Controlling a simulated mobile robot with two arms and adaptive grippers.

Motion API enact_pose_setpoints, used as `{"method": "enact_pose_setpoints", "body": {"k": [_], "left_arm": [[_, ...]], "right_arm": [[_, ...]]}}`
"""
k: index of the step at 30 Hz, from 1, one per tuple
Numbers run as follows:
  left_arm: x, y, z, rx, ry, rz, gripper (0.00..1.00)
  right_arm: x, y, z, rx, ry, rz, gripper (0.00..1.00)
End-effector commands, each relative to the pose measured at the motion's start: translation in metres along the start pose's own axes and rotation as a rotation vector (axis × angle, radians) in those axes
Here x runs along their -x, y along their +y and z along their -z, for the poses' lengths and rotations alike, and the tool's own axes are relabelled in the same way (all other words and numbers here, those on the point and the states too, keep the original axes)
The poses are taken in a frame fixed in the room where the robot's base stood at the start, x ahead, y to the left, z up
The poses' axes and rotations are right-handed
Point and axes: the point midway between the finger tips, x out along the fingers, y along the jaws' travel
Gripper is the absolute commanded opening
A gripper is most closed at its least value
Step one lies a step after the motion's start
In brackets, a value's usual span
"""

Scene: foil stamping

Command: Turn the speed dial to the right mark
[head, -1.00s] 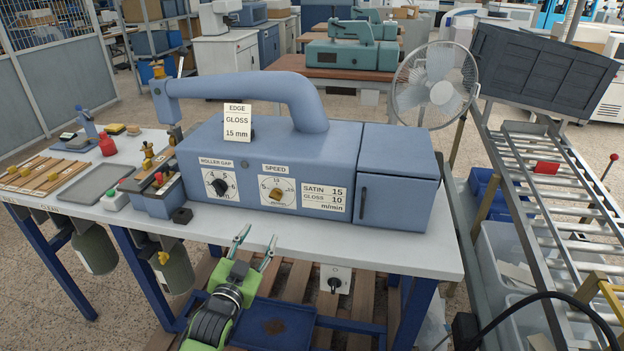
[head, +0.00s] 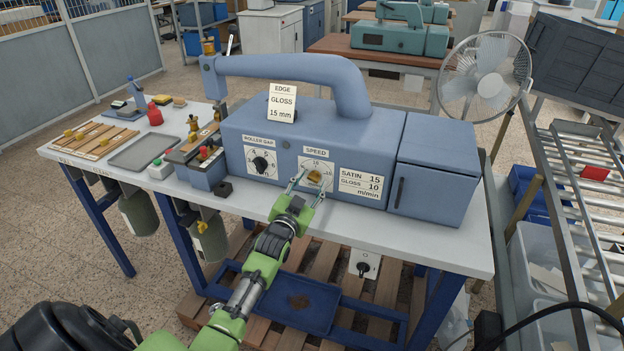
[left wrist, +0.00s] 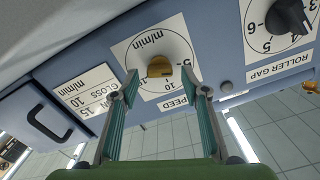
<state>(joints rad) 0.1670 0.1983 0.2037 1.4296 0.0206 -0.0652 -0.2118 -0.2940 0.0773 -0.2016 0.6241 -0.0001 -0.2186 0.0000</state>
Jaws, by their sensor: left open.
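The speed dial (head: 314,177) is a brass-yellow knob on a white scale plate on the blue machine's front. It also shows upside down in the left wrist view (left wrist: 159,67), with the marks 5 and 10 readable near it; I cannot tell exactly which mark it points to. My left gripper (head: 311,184) is open, its teal fingers reaching toward the dial. In the left wrist view the fingertips (left wrist: 160,76) stand on either side of the knob, apart from it. A card (head: 282,102) reads EDGE GLOSS 15 mm; a plate (head: 361,184) reads SATIN 15, GLOSS 10 m/min. My right gripper is not in view.
The black roller gap knob (head: 260,164) sits left of the speed dial, also in the left wrist view (left wrist: 290,15). A cabinet door with a handle (head: 400,192) is to the right. The white table's edge (head: 400,253) runs below. A fan (head: 485,77) stands behind.

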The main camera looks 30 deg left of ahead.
Motion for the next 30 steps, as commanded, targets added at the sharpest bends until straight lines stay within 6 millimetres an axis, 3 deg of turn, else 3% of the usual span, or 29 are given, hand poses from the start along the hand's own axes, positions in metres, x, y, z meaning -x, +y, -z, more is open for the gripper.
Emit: {"method": "enact_pose_setpoints", "body": {"k": [6,15,19,20,30], "left_arm": [[-0.0121,-0.0003,0.0008,0.0,0.001,0.0,0.42],[-0.013,-0.0002,0.0002,-0.001,0.001,0.0,0.42],[-0.013,-0.0003,0.0002,-0.001,0.001,0.0,0.08],[-0.0129,-0.0003,0.0002,-0.001,0.001,0.0,0.03],[-0.0129,0.0,-0.0001,-0.029,0.0,0.0,0.03]], "right_arm": [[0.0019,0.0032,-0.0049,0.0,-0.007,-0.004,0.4],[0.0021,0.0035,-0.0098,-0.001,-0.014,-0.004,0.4],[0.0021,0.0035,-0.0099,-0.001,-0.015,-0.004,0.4],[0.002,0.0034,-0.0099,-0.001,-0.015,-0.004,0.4],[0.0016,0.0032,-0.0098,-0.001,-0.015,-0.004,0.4]]}}
